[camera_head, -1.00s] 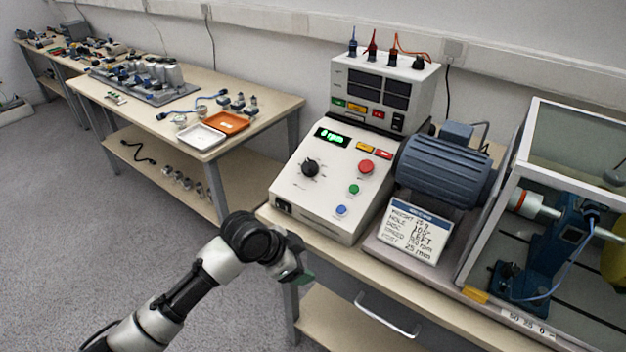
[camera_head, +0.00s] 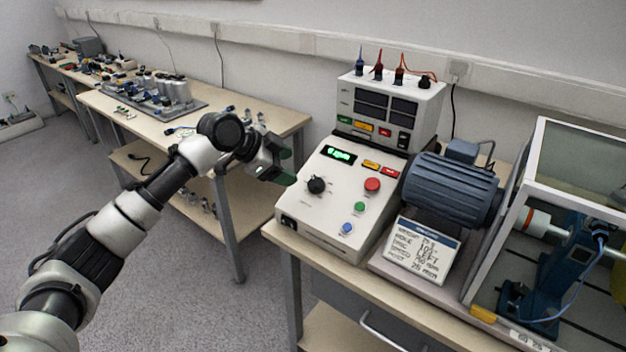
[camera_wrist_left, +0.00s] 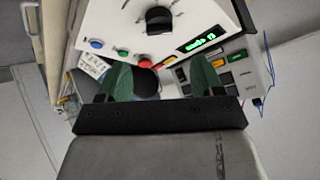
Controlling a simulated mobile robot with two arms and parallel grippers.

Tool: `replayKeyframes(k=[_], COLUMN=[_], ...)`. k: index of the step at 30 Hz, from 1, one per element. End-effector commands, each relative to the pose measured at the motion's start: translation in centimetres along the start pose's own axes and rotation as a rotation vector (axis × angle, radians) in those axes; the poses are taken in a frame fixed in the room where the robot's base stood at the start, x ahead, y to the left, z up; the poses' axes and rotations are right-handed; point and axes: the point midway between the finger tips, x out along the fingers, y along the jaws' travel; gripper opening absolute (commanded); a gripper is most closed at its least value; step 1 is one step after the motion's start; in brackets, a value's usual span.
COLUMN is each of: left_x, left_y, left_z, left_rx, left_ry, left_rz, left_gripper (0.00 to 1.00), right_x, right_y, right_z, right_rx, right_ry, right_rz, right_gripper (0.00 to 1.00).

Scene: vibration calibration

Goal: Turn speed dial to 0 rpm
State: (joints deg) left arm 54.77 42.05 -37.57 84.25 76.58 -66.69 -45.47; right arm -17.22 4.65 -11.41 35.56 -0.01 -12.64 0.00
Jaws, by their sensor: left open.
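The black speed dial (camera_head: 316,185) is on the sloped face of the white control box (camera_head: 325,222). The green display (camera_head: 338,154) above it is lit and seems to read 0 rpm, though the text is small. My left gripper (camera_head: 284,172) is open and empty, raised to the left of the dial and apart from it. In the left wrist view the dial (camera_wrist_left: 159,19) is near the top, beyond the gripper's green fingers (camera_wrist_left: 160,80). The display (camera_wrist_left: 201,41) also shows there. My right gripper is not in view.
Red (camera_head: 372,185), green and blue buttons are on the box's face. A meter unit (camera_head: 388,108) with cables stands behind it. A blue motor (camera_head: 452,188) and a notice card (camera_head: 421,249) are at the right. Open floor lies between the two benches.

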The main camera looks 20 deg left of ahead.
Motion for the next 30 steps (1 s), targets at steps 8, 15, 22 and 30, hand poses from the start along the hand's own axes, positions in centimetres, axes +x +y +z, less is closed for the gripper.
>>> replayKeyframes(k=[8, 15, 22, 30], left_x=[5.4, 8.6, 9.4, 9.4], left_y=[0.1, 0.0, 0.1, 0.1], left_z=[-0.1, 0.0, 0.0, 0.0], left_rx=[-0.002, -0.002, 0.000, 0.000], left_ry=[0.000, 0.000, -0.001, -0.001], left_rz=[0.002, 0.000, -0.001, -0.001], left_gripper=[0.67, 0.67, 0.67, 0.51], right_x=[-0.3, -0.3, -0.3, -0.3], right_y=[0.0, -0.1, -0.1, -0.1], right_z=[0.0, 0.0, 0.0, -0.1], right_rx=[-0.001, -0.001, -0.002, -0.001], right_ry=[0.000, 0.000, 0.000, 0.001], right_rz=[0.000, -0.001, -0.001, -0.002], right_gripper=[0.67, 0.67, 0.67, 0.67])
